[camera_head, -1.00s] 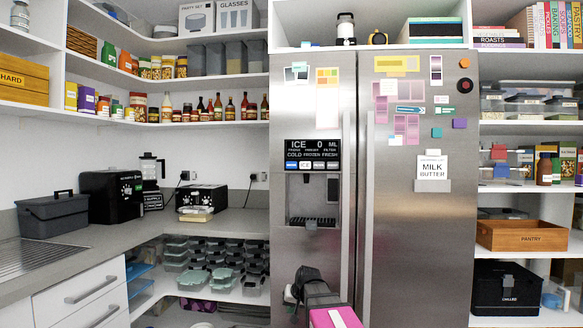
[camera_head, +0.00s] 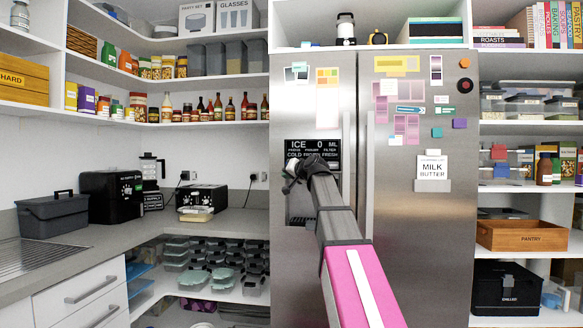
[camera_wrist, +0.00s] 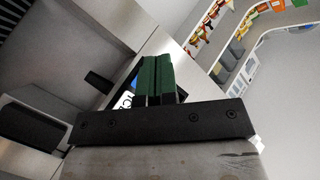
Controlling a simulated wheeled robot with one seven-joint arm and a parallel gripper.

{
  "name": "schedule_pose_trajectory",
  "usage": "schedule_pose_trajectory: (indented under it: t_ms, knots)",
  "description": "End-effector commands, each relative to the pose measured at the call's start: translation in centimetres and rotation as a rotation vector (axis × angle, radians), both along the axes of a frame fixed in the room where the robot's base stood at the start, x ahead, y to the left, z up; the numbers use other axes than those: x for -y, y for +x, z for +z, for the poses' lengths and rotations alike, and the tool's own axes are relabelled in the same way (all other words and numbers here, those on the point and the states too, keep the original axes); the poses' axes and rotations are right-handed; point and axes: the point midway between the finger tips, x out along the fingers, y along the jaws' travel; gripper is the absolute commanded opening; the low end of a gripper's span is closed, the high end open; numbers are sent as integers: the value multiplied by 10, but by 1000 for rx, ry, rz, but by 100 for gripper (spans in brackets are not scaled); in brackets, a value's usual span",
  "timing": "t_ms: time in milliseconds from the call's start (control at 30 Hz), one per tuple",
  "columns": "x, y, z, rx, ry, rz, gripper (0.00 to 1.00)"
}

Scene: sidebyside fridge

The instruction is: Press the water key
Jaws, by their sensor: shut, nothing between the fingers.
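The fridge's dark dispenser panel (camera_head: 314,146), with white text reading ICE and 0 ML, is on the left door. Its lower row of keys is largely hidden behind my gripper (camera_head: 291,172), so I cannot make out the water key. My gripper is at the lower left part of the panel; I cannot tell whether it touches. In the wrist view the green fingers (camera_wrist: 157,62) are shut together, with nothing between them. Part of the lit panel (camera_wrist: 124,97) shows behind their left side, its text cut off.
The dispenser recess (camera_head: 300,207) is below the panel, partly covered by my arm. Two long vertical door handles (camera_head: 369,180) stand out near the fridge's middle. A counter (camera_head: 235,222) with a toaster (camera_head: 203,197) lies to the left.

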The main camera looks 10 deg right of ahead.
Motion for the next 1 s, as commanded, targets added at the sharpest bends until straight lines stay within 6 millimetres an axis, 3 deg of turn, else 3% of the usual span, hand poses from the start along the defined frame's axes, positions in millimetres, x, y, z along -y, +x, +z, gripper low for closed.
schedule_pose_trajectory:
  t_ms: [33, 167, 633, 1000]
  knots:
    - [1, 0, 11, 14, 7, -1, 0]
    - [1, -1, 22, 29, 18, 0, 0]
    - [2, 2, 23, 29, 18, 0, 0]
    - [12, 33, 23, 30, 17, -1, 0]
